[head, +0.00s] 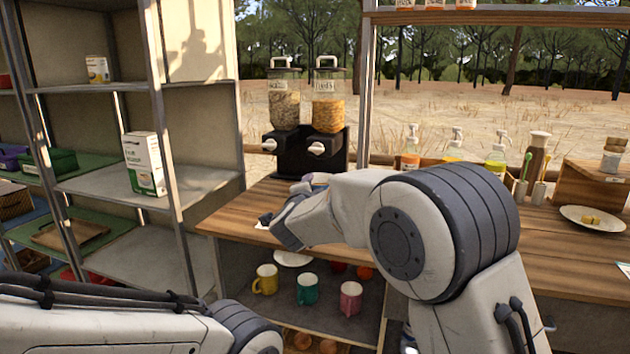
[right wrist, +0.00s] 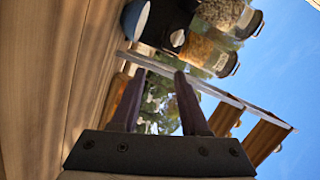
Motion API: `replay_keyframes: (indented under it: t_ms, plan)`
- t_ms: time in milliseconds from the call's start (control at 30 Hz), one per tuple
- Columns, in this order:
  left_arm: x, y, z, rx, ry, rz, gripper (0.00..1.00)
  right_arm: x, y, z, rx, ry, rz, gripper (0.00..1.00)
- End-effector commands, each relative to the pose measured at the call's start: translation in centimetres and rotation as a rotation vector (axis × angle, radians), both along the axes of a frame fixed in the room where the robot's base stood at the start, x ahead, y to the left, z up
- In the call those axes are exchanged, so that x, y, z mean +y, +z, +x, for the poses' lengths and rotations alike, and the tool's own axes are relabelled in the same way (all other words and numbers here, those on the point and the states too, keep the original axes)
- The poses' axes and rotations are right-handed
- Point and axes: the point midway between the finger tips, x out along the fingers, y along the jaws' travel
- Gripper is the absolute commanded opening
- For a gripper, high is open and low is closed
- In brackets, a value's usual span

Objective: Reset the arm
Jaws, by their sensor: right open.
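My right arm reaches left across the wooden counter (head: 560,235) in the head view, in front of the cereal dispenser. Its gripper (head: 278,222) is low over the counter's left end, partly hidden by my own wrist. In the right wrist view, the two dark fingers of the right gripper (right wrist: 158,76) stand apart with nothing between them. A blue-rimmed bowl (right wrist: 135,20) lies beyond the fingertips, apart from them. My left arm lies low at the left of the head view; its gripper is out of the picture.
The black two-jar dispenser (head: 305,150) stands behind my right forearm. A metal shelf (head: 205,180) with a white-green carton (head: 144,163) is at left. Several mugs, including a yellow one (head: 266,279), sit below the counter. Bottles and a plate (head: 592,219) are at right.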

Motion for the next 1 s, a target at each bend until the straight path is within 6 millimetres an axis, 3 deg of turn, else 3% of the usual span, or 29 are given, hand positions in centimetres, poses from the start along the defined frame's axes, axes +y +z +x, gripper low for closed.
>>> replay_keyframes:
  t_ms: [167, 267, 367, 500, 600, 800, 1000]
  plan:
    - [0.0, 0.0, 0.0, 0.0, 0.0, 0.0, 0.0, -2.8, -3.1, -1.7, 0.146, 0.141, -0.207, 0.45]
    - [0.0, 0.0, 0.0, 0.0, 0.0, 0.0, 0.0, -4.8, -6.2, -4.0, 0.269, 0.248, -0.351, 0.45]
    - [0.0, 0.0, 0.0, 0.0, 0.0, 0.0, 0.0, -7.3, -9.8, -7.5, 0.414, 0.368, -0.5, 0.45]
    - [0.0, 0.0, 0.0, 0.0, 0.0, 0.0, 0.0, -11.0, -15.1, -14.4, 0.638, 0.551, -0.688, 0.45]
    - [0.0, 0.0, 0.0, 0.0, 0.0, 0.0, 0.0, -13.0, -17.8, -18.8, 0.761, 0.652, -0.768, 0.45]
    - [0.0, 0.0, 0.0, 0.0, 0.0, 0.0, 0.0, -15.9, -20.8, -25.3, 0.934, 0.791, -0.863, 0.45]
    - [0.0, 0.0, 0.0, 0.0, 0.0, 0.0, 0.0, -17.9, -22.6, -30.5, 1.061, 0.903, -0.923, 0.45]
